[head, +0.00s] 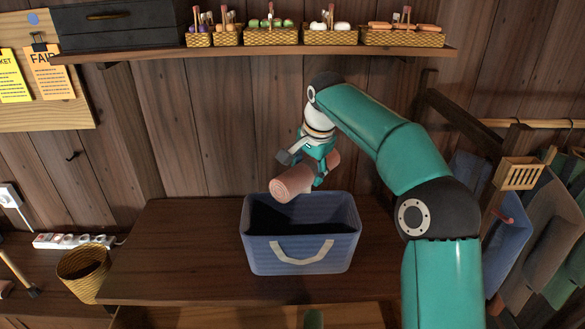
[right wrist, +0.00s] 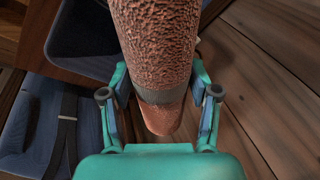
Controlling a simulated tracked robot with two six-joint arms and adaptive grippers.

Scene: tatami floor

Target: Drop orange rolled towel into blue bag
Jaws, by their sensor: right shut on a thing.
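The orange rolled towel (head: 294,184) is held above the blue bag (head: 302,251) in the head view. My right gripper (head: 309,164) is shut on the towel, over the bag's back part. In the right wrist view the towel (right wrist: 157,50) fills the middle, between the fingers of the right gripper (right wrist: 157,100). The bag stands upright on the wooden table, its top open and a pale handle on its front. Its dark inside is mostly in shadow. Part of a dark blue surface, probably the bag (right wrist: 80,40), shows behind the towel. My left gripper is not in view.
A shelf (head: 280,51) with several small baskets runs above. A wicker basket (head: 84,272) and a power strip (head: 75,241) are at the left. Hanging cloths (head: 505,240) are at the right. The table (head: 180,240) is clear left of the bag.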

